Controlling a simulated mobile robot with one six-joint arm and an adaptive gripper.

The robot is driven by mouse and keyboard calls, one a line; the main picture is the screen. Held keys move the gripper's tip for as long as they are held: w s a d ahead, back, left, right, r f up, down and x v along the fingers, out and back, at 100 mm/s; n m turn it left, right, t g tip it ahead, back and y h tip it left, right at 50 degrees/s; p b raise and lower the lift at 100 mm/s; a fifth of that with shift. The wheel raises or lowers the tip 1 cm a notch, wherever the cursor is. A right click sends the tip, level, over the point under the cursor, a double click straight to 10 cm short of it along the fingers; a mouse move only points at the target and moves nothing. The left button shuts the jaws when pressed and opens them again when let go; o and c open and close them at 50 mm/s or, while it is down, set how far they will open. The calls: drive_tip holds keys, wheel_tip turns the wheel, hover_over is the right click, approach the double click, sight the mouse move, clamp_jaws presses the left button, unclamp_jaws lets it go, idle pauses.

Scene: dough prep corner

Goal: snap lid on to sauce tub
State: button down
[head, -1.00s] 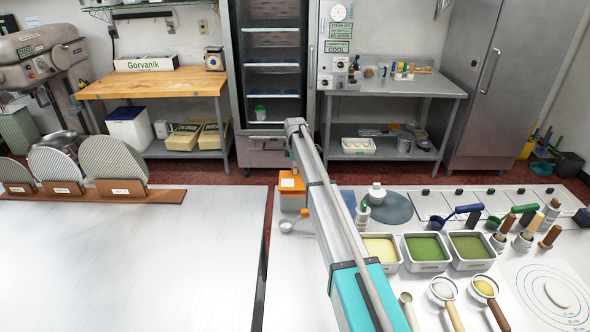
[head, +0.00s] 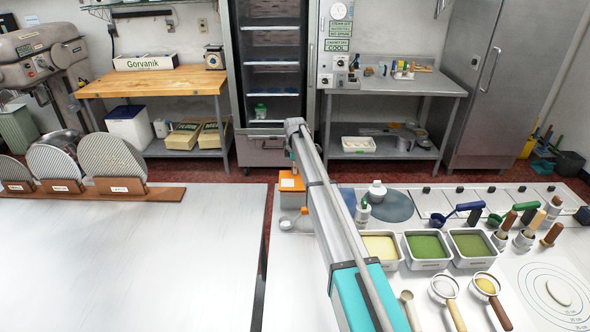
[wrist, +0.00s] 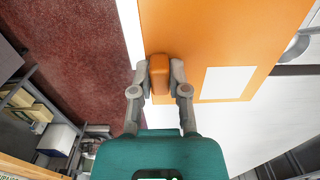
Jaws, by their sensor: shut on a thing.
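An orange lid-like piece with a white label (head: 291,182) is at the left edge of the right-hand counter in the head view. In the wrist view its broad orange face (wrist: 195,30) fills the upper middle. My gripper (wrist: 160,75) is shut on a raised orange grip (wrist: 159,68) on that piece, one finger on each side. In the head view my gripper is small and mostly lost behind my arm. Something paler shows just under the orange piece and may be the sauce tub. I cannot tell whether the two touch.
Filled trays (head: 427,249), sieves (head: 445,287) and a white bottle (head: 377,191) stand to the right of my arm. A small measuring cup (head: 286,223) lies near the orange piece.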

drive_tip(key=shift+f+b, duration=0.4)
drive_tip(key=shift+f, duration=0.1)
drive_tip(key=c, duration=0.5)
unclamp_jaws()
drive_tip(key=shift+c, duration=0.2)
drive_tip(key=shift+r, duration=0.25)
wheel_tip(320, 180, up, 9)
drive_tip(key=p, duration=0.9)
drive_tip(key=shift+d+f, duration=0.3)
drive_tip(key=shift+f, duration=0.15)
drive_tip(key=d+f+b, duration=0.4)
drive_tip(key=d, duration=0.1)
drive_tip(key=s+d+f+b, duration=0.1)
drive_tip(key=d+f+b, duration=0.4)
drive_tip(key=d, duration=0.1)
drive_tip(key=d+f+b, duration=0.4)
drive_tip(key=d+b, duration=0.1)
drive_tip(key=d, duration=0.1)
drive_tip(key=shift+s+f, duration=0.4)
drive_tip(key=shift+f+b, duration=1.85)
drive_tip(key=shift+b, duration=0.1)
